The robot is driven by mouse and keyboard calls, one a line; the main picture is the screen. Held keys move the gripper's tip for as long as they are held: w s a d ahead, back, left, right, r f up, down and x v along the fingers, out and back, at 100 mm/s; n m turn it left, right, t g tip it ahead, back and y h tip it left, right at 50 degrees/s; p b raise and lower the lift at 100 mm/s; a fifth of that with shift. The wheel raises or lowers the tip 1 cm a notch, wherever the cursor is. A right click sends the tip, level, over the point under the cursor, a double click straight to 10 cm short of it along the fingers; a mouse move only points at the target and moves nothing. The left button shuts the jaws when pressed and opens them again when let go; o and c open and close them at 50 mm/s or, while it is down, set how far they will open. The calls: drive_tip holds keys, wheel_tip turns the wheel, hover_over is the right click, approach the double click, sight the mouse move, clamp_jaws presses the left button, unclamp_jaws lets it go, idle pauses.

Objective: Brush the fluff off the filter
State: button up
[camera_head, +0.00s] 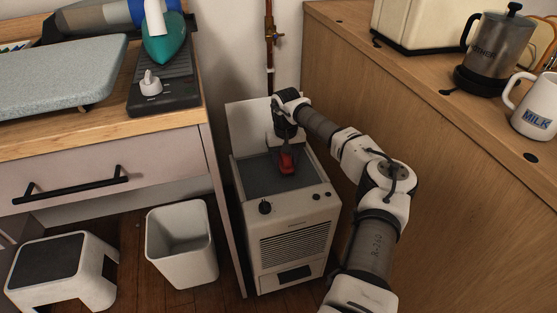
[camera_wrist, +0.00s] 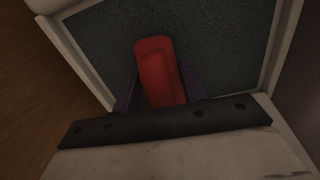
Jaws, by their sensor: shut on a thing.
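A small white machine (camera_head: 296,240) stands on the floor between the two counters with its lid (camera_head: 249,126) raised. A dark grey flat surface, apparently the filter (camera_head: 254,178), lies in its top and fills much of the wrist view (camera_wrist: 225,40). My gripper (camera_head: 287,149) is over this surface, pointing down, shut on a red brush (camera_head: 287,163). The brush also shows between the dark fingers in the wrist view (camera_wrist: 158,70). Its underside is hidden, so I cannot tell whether it touches the filter. I cannot make out any fluff on the grey surface.
A white bin (camera_head: 181,245) and a step stool (camera_head: 62,272) stand on the floor at left. An iron (camera_head: 166,42) and ironing board (camera_head: 62,75) are on the left counter. A kettle (camera_head: 495,50) and milk jug (camera_head: 538,105) stand on the right counter.

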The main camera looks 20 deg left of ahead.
drive_tip(key=shift+w+d+f, duration=0.1)
drive_tip(key=shift+w+d, duration=0.6)
drive_tip(key=shift+d, duration=0.3)
drive_tip(key=shift+w+d, duration=0.65)
drive_tip(key=shift+d, duration=0.3)
drive_tip(key=shift+r+p, duration=2.1)
drive_tip(key=shift+r, duration=0.9)
wheel_tip(320, 180, up, 3)
drive_tip(key=shift+r+p, duration=0.1)
drive_tip(key=shift+p, duration=1.1)
